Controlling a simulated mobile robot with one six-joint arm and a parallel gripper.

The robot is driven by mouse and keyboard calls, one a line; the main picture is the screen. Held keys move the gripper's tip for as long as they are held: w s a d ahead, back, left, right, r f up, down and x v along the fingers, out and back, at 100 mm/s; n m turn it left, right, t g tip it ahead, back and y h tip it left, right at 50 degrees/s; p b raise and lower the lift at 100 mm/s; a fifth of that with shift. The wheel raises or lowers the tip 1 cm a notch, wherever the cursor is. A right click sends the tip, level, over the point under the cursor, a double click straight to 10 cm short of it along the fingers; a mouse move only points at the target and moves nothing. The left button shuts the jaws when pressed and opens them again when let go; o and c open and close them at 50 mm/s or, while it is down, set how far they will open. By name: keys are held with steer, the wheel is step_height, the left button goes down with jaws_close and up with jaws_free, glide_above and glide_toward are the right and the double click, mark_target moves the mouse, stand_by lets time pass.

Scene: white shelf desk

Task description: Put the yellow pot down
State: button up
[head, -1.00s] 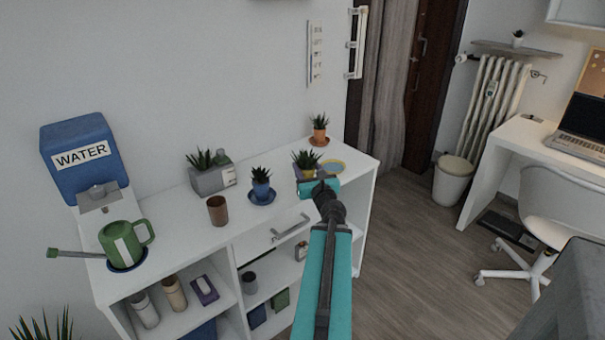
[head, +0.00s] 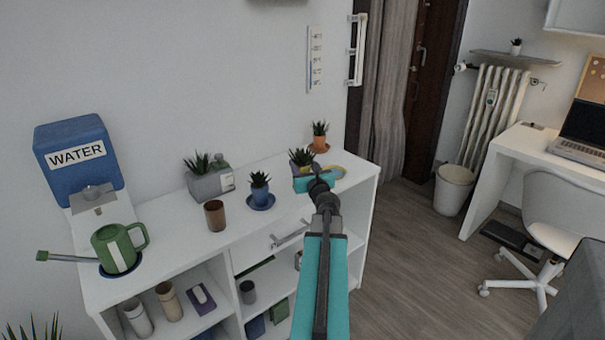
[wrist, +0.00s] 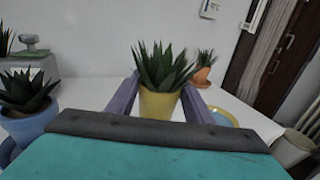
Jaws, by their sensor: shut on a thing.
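The yellow pot (wrist: 160,105) with a spiky green plant stands upright between the two fingers of my gripper (wrist: 158,98) in the wrist view. The fingers are shut on its sides. In the head view my gripper (head: 314,180) is over the right part of the white shelf top, and the plant (head: 301,157) shows just behind it, with the pot mostly hidden. A yellow-rimmed saucer (head: 334,171) lies just right of my gripper; it also shows in the wrist view (wrist: 222,115). I cannot tell whether the pot touches the shelf top.
A blue pot (head: 260,190) on a blue saucer stands to the left, and an orange pot (head: 319,143) behind. A brown cup (head: 215,215), a grey planter (head: 210,182), a green watering can (head: 118,248) and a water dispenser (head: 79,160) stand further left.

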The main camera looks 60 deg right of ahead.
mark_target(302, 172)
steer(key=shift+w+d, duration=0.1)
stand_by(0.3)
steer(key=shift+w+d+f, duration=0.15)
steer(key=shift+w+d, duration=0.2)
steer(key=shift+s+f+b, duration=0.1)
steer(key=shift+f+b, duration=0.4)
steer(key=shift+f, duration=1.1)
steer(key=shift+a+f, duration=0.1)
steer(key=shift+f, duration=0.1)
steer(key=o, duration=1.3)
steer(key=shift+r, duration=0.15)
